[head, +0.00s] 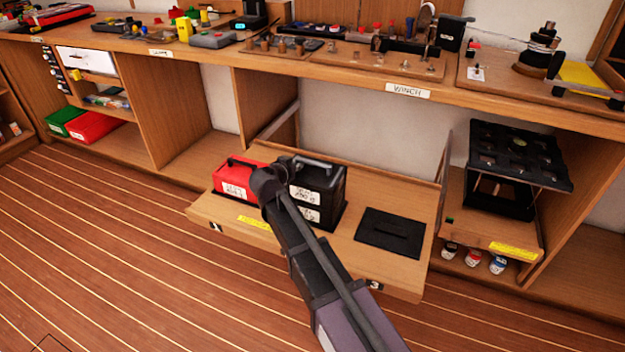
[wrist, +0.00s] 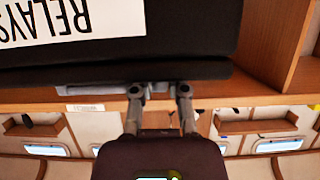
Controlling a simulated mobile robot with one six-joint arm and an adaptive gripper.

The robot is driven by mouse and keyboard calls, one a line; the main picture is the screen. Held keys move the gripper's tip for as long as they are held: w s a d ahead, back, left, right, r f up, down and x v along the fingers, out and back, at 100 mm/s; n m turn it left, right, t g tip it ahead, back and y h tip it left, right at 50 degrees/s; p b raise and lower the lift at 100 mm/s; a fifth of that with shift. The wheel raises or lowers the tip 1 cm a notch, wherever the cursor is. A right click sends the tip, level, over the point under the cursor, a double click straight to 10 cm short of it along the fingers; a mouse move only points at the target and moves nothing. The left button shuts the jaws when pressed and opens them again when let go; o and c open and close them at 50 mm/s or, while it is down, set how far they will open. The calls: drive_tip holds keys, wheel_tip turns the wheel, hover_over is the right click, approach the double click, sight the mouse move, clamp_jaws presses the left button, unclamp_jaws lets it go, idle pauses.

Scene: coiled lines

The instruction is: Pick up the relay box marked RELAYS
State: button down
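The black box marked RELAYS (wrist: 160,30) fills the top of the wrist view, its white label upside down there. In the head view, a black box (head: 325,185) with a handle and white labels stands on the pull-out board, its words too small to read. My gripper (wrist: 159,90) reaches to the edge of the RELAYS box in the wrist view. Its two fingers stand apart, with a narrow gap between the tips. I cannot tell whether they hold anything. In the head view, the end of my arm covers the left side of the black box.
A red box (head: 232,180) with a handle stands left of the black box. A black slotted pad (head: 390,233) lies on the board (head: 345,245) to the right. A black rack (head: 515,155) and several small jars (head: 472,257) are farther right. The workbench (head: 350,75) overhangs behind.

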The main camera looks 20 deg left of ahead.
drive_tip(key=shift+r, duration=0.15)
idle(0.3)
wheel_tip(320, 180, up, 3)
drive_tip(key=p, duration=0.3)
drive_tip(key=shift+f, duration=0.2)
drive_tip(key=s+d+r+p, duration=0.1)
drive_tip(key=s+r+p, duration=0.1)
drive_tip(key=s, duration=1.4)
drive_tip(key=shift+d, duration=0.25)
